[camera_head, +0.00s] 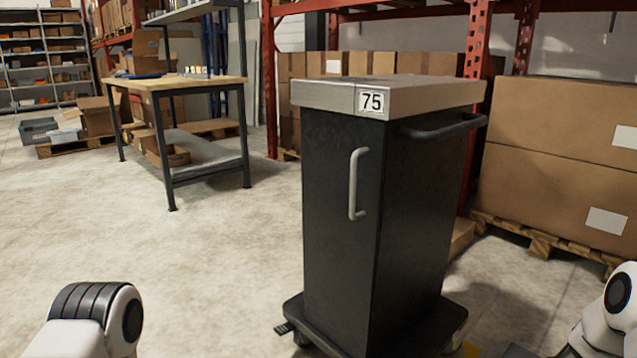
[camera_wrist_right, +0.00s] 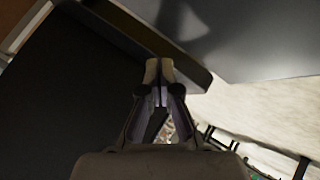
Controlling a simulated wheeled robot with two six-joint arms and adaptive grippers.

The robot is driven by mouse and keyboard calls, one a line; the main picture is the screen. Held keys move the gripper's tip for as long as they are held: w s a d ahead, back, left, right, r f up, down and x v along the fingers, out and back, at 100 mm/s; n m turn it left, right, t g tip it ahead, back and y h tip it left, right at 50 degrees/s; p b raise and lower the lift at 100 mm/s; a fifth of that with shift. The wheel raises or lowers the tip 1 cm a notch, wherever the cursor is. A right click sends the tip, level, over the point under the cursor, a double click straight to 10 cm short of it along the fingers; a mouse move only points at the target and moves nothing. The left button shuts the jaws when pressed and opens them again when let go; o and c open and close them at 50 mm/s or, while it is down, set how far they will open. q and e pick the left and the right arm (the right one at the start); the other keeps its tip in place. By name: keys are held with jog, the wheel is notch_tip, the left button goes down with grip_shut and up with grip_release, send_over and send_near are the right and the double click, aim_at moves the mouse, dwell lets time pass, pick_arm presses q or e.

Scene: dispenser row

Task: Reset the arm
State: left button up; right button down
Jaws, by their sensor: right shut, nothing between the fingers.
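My right gripper (camera_wrist_right: 159,72) shows in the right wrist view with its two fingertips together and nothing between them. A dark surface (camera_wrist_right: 60,95) lies to its left and a grey surface (camera_wrist_right: 265,35) to its upper right; I cannot tell whether the fingers touch either. In the head view only a white joint of my right arm shows at the right edge, and a white and black joint of my left arm at the bottom left. My left gripper is in neither view.
A black cart (camera_head: 340,220) marked 75, with a pale top, a grey upright handle (camera_head: 356,184) and a dark side bar (camera_head: 440,128), stands close in front. A workbench (camera_head: 172,82) is behind left. Boxes on a pallet (camera_head: 545,244) stand right. The left floor is clear.

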jog(key=s+a+f+m+g+p, duration=0.1)
jog(key=s+a+m+g+p, duration=0.15)
jog(key=s+a, duration=0.55)
jog(key=s+a+f+m+g+p, duration=0.1)
jog(key=s+a+g+p, duration=0.3)
jog(key=s, duration=0.6)
jog(key=s+r+m+g+h, duration=0.3)
jog(key=s+m, duration=0.5)
jog(key=s, duration=1)
notch_tip(320, 180, up, 38)
jog(key=m+p, duration=0.2)
jog(key=p, duration=3.5)
jog(key=shift+w+t, duration=0.35)
jog(key=shift+w, duration=0.05)
jog(key=shift+f, duration=0.1)
